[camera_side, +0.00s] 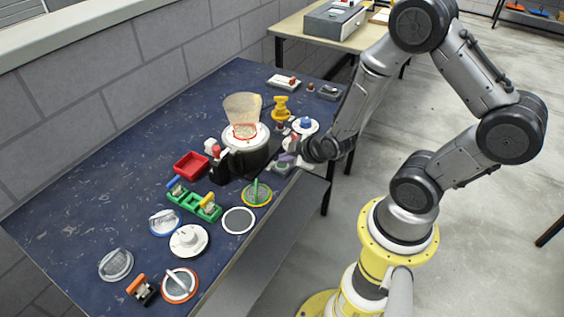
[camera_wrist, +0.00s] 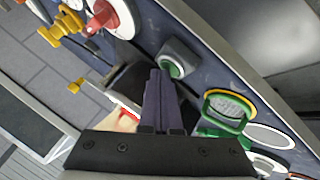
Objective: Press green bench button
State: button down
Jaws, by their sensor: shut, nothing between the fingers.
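A small grey housing with a green ring around a pale centre, which looks like the green bench button (camera_wrist: 172,67), sits on the blue bench just beyond my fingertips in the wrist view. In the side view a grey box (camera_side: 281,167) at the bench's front edge seems to be the same thing, partly hidden by my gripper. My gripper (camera_wrist: 158,73) is shut and empty, its dark fingers side by side. In the side view my gripper (camera_side: 292,158) hangs close above the box. I cannot tell whether it touches.
A round pot with a clear hopper (camera_side: 242,108) stands left of my gripper. A yellow valve (camera_side: 281,106) and a white dial with a blue knob (camera_side: 305,125) are behind. A yellow-ringed green handle (camera_side: 257,193) and a red tray (camera_side: 191,165) are nearby. The bench's far left is clear.

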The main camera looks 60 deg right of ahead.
aim_at(286, 166)
dwell(0.3)
jog(key=shift+r, duration=0.4)
jog(key=shift+r, duration=3)
